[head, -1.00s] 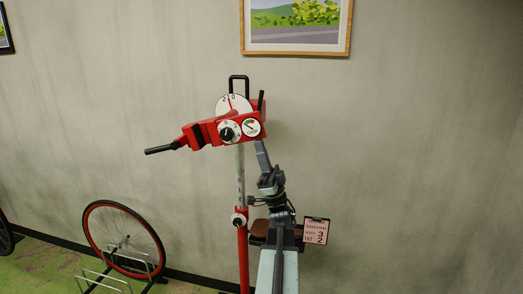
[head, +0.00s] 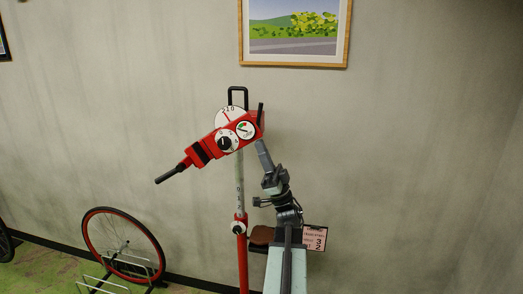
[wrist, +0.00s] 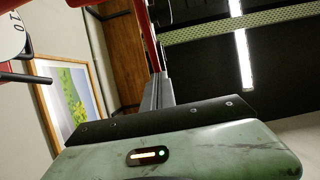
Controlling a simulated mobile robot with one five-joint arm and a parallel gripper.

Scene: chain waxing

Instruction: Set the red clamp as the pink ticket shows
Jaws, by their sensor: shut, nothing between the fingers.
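The red clamp (head: 207,147) sits on top of a stand, tilted with its black-tipped end low at the left. A white disc (head: 228,116) with numbers and a red pointer shows behind it, partly hidden. A white knob dial (head: 226,141) and a small gauge (head: 246,130) are on its face. The pink ticket (head: 314,240) shows a 3 above a 2; its small words are not legible. My gripper (head: 262,146) is shut and empty, its tip just under the clamp's right end; I cannot tell whether they touch. The wrist view shows its fingers (wrist: 157,88) near red parts.
The stand has a pale scaled post (head: 240,188) above a red tube and collar. A brown pad (head: 261,236) lies beside the ticket, partly hidden by my arm. A bicycle wheel (head: 125,210) stands in a rack at the left. The wall at the right is clear.

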